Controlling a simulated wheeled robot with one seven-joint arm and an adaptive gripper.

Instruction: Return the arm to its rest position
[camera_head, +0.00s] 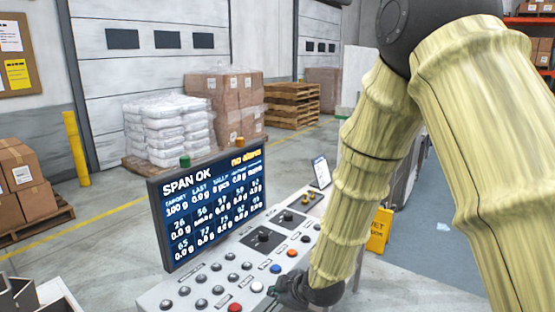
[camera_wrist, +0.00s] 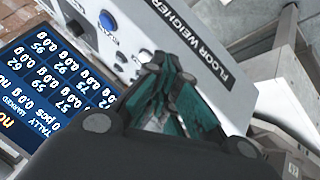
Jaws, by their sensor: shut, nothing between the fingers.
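My gripper (camera_head: 290,289) is low over the front edge of a control panel (camera_head: 208,269), at the end of my arm in its pale, bamboo-like sleeve. In the wrist view my gripper (camera_wrist: 165,75) has its fingers together and empty, close to the panel face lettered "FLOOR WEIGHER" (camera_wrist: 205,62). Whether the fingertips touch the panel, I cannot tell. In the head view a white button (camera_head: 257,287) and a red button (camera_head: 235,307) are just left of the gripper. My forearm hides part of the panel's right side.
A screen (camera_head: 212,208) reading "SPAN OK" and "no alarms" stands behind the buttons, left of my arm. A yellow sign (camera_head: 379,230) stands right of my forearm. Pallets with white sacks (camera_head: 168,128) and cartons (camera_head: 228,100) are farther back. Open floor lies left of the screen.

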